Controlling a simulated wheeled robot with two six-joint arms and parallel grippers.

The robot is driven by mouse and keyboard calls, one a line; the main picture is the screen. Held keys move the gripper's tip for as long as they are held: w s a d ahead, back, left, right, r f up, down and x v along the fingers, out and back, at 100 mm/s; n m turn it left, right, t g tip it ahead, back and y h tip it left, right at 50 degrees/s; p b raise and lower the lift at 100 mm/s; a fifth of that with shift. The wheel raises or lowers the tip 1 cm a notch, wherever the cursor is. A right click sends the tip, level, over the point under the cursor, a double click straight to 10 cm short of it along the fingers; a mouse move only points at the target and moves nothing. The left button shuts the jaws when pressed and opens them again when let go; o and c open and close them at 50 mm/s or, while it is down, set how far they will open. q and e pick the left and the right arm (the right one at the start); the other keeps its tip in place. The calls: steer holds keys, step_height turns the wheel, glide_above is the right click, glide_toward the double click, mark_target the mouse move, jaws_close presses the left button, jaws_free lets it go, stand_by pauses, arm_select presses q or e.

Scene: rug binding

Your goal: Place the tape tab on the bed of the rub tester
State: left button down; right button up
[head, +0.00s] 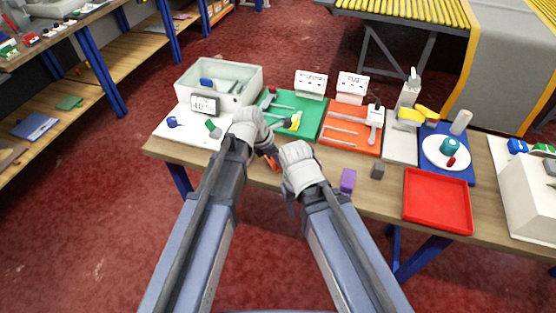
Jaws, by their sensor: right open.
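A grey upright device (400,146) with a yellow part near its top stands right of the orange mat; it may be the rub tester, but I cannot confirm this. I cannot single out the tape tab; a purple block (347,181) and a small dark grey block (378,170) lie near the table's front edge. My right gripper (297,162) is open over the front of the table, left of the purple block. My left gripper (251,128) is over the table beside the green mat. Its fingers are mostly hidden by its wrist, and a small orange-red piece shows between the grippers.
A pale bin (253,79) stands at the back left. A green mat (311,106) and an orange mat (336,136) hold tools. A red tray (437,201) lies front right, with a white plate (432,157) on a blue mat behind it. A white box (530,205) stands far right.

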step_height(320, 180, up, 9)
steer(key=p, duration=0.8)
steer(key=shift+r+p, duration=0.2)
steer(key=shift+p, duration=0.2)
